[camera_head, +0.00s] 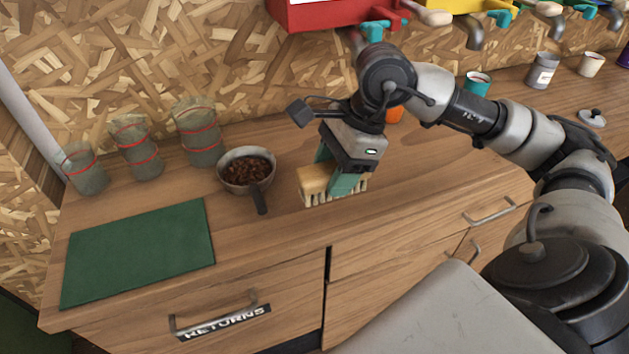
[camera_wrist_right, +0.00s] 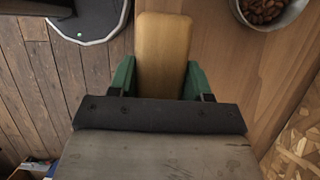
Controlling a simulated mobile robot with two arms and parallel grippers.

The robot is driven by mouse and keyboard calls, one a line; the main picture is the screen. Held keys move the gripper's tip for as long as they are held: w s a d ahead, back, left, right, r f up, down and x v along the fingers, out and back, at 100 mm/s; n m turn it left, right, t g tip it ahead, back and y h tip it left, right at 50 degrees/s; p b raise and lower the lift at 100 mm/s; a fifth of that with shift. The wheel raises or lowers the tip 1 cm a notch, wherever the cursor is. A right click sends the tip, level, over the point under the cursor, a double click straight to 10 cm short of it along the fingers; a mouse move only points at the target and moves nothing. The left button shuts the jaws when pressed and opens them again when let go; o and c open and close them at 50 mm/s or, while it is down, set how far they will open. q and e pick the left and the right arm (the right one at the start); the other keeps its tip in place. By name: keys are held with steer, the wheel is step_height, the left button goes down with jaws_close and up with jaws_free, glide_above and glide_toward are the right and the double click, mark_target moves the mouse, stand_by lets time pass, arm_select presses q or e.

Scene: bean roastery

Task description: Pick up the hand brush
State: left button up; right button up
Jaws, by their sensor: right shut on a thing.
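The hand brush (camera_head: 314,181) has a pale wooden body and light bristles pointing down. It is over the wooden counter, right of the bowl; I cannot tell whether its bristles touch the top. My right gripper (camera_head: 338,178) comes down from above and is shut on the brush. In the right wrist view the brush's wooden back (camera_wrist_right: 162,50) lies between the two green fingers of the gripper (camera_wrist_right: 161,78). My left gripper is not in view.
A handled bowl of beans (camera_head: 247,170) stands just left of the brush. A green mat (camera_head: 140,252) lies at the left, with several bags (camera_head: 135,148) behind. Cups and a canister (camera_head: 541,71) stand at the back right. Taps hang above. The counter's front edge is near.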

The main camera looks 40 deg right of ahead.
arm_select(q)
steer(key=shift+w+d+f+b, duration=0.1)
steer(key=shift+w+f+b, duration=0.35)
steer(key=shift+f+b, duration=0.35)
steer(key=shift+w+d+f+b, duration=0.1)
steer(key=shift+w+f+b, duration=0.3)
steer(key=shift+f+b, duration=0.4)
arm_select(e)
steer(key=s+d+r, duration=0.3)
steer(key=s+r, duration=0.2)
steer(key=s, duration=0.2)
steer(key=shift+s+d, duration=0.2)
steer(key=shift+d, duration=0.15)
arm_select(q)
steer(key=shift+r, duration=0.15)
